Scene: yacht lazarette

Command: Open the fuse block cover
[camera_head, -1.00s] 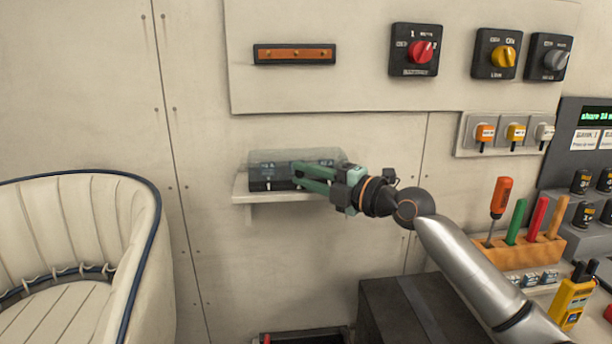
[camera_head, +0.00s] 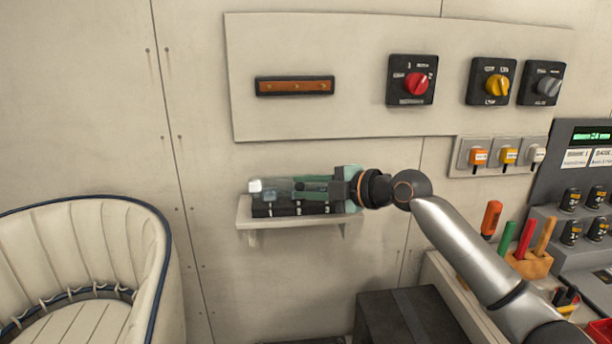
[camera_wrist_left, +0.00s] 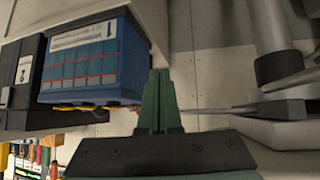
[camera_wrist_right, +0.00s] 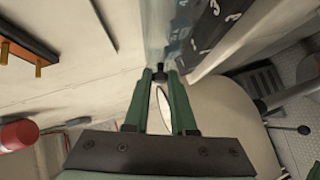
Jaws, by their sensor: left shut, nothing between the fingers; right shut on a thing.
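The fuse block (camera_head: 290,210) is a dark box on a small white wall shelf; its clear cover (camera_head: 272,188) lies over it, partly behind my right gripper. My right gripper (camera_head: 300,187) comes in from the right, at the cover. In the right wrist view its fingertips (camera_wrist_right: 160,74) are shut on a small dark tab at the end of the clear cover (camera_wrist_right: 160,30). The numbered fuse block (camera_wrist_right: 207,25) is beside it. How far the cover is raised cannot be told. My left gripper (camera_wrist_left: 158,75) is shut and empty, beside a blue battery (camera_wrist_left: 90,60).
The white shelf (camera_head: 243,218) is narrow. Above it is a panel with a copper bar (camera_head: 294,86) and a red switch (camera_head: 417,84). A cream seat (camera_head: 80,240) stands left, a dark box (camera_head: 412,318) below right. A tool holder (camera_head: 530,263) is at right.

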